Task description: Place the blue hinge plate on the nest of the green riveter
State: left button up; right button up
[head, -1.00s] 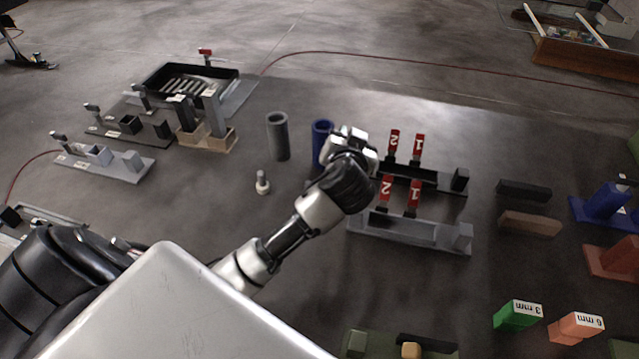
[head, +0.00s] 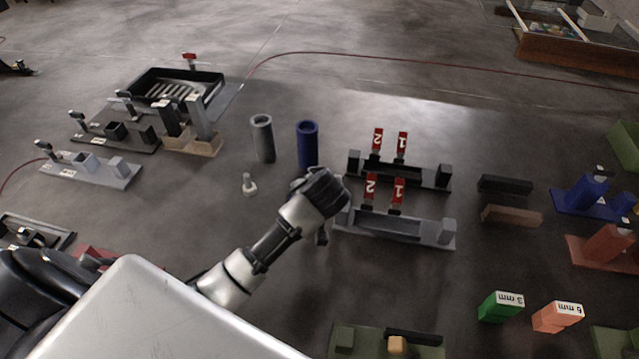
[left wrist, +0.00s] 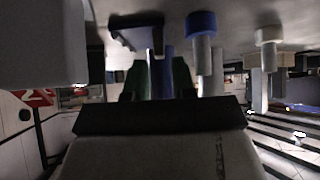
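My left arm reaches in from the left in the head view. Its dark wrist (head: 322,190) is over the floor between the blue tube and the grey two-lever fixture, and mostly hides the gripper. In the left wrist view two dark fingers (left wrist: 160,82) stand apart with a dim bluish strip between them; whether they grip it is unclear. I cannot make out a blue hinge plate for certain. A green base (head: 370,341) with dark and tan blocks is cut off at the bottom edge. I cannot tell whether it is the riveter. My right gripper is not in view.
A blue tube (head: 307,147) and a grey tube (head: 262,140) stand behind my wrist. A grey fixture (head: 400,229) with red levers is to its right. A blue stand (head: 588,196), an orange stand (head: 606,246) and a green 3 mm block (head: 497,306) are farther right.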

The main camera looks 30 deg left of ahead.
pick_arm(q)
jog(key=x, duration=0.3)
jog(key=shift+w+a+f, duration=0.1)
jog(key=shift+w+f, duration=0.05)
jog(key=shift+c, duration=0.4)
grip_shut()
